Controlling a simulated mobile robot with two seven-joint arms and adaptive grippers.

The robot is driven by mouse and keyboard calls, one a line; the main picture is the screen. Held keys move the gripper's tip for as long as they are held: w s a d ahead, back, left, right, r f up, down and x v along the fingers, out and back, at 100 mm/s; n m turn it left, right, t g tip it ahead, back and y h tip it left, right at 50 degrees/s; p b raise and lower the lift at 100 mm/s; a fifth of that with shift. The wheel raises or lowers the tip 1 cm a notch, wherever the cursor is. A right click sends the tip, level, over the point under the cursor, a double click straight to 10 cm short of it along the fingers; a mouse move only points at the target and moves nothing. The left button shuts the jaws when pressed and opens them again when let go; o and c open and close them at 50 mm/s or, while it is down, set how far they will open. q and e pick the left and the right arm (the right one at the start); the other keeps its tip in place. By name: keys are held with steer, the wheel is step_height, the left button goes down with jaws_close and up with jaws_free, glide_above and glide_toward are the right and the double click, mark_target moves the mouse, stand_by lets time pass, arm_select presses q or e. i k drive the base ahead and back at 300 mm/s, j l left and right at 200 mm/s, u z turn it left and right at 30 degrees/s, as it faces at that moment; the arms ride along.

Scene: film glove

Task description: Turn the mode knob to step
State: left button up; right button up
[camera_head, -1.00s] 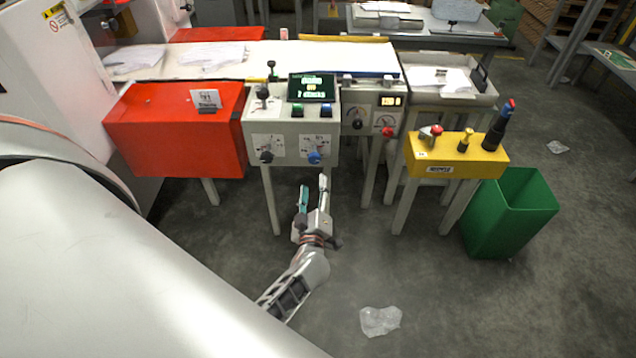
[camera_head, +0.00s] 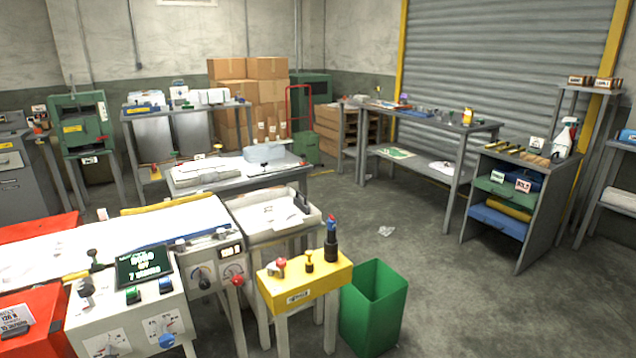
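A pale grey control box (camera_head: 192,314) stands at the lower left. A blue knob (camera_head: 167,341) is on its front, below a printed dial. A second printed dial is to its left, cut by the bottom edge. The labels are too small to read, so I cannot tell which knob is the mode knob or where it points. A small dark screen (camera_head: 143,265) with pale text, a lever (camera_head: 86,288), a green button (camera_head: 132,295) and a blue button (camera_head: 166,285) are on top. Neither of my grippers is in view.
Beside the box are a black knob (camera_head: 204,283) and a red knob (camera_head: 237,281). A yellow button box (camera_head: 330,275) and a green bin (camera_head: 375,305) stand to the right. Shelves and benches line the back. The floor at right is mostly clear.

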mark_target(86, 290)
steer(key=u, duration=1.4)
